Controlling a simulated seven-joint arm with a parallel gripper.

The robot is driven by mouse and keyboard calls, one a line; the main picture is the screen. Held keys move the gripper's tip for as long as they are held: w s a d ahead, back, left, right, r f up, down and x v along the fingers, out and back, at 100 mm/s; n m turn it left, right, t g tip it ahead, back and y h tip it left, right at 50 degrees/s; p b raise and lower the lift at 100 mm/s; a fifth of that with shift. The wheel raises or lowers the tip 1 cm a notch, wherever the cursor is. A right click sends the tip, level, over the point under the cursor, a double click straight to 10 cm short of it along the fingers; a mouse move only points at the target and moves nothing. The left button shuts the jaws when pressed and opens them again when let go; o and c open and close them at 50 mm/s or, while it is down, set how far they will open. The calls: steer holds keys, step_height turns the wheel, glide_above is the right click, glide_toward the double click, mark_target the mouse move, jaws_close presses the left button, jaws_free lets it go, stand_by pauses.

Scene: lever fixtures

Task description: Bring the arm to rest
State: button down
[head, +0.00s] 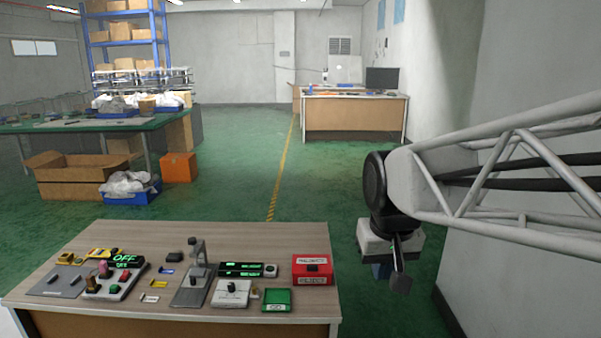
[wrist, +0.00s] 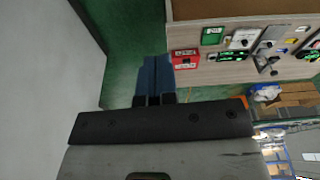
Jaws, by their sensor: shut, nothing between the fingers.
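My gripper (head: 380,268) hangs at the right of the head view, to the right of the table and clear of it. Its fingers (wrist: 154,80) show in the wrist view, pressed together with nothing between them. The lever fixture (head: 195,275) stands upright near the middle of the wooden table (head: 130,240), on a grey base plate. My gripper touches none of the fixtures. A control box (head: 115,280) with several buttons and a green OFF display (head: 125,261) sits to the left of the lever.
A red REJECT box (head: 312,269) and a green GO box (head: 277,300) stand at the table's right end. A grey wall (head: 520,220) rises to the right of my arm. A workbench (head: 70,125) stands far left.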

steer(key=s+d+f, duration=0.2)
steer(key=s+f, duration=0.1)
steer(key=s, duration=0.3)
steer(key=s+d+f+m, duration=0.1)
steer(key=s+d+f, duration=0.1)
steer(key=s, duration=0.5)
steer(key=shift+d+f, duration=0.2)
steer(key=shift+f, duration=0.25)
stand_by(1.5)
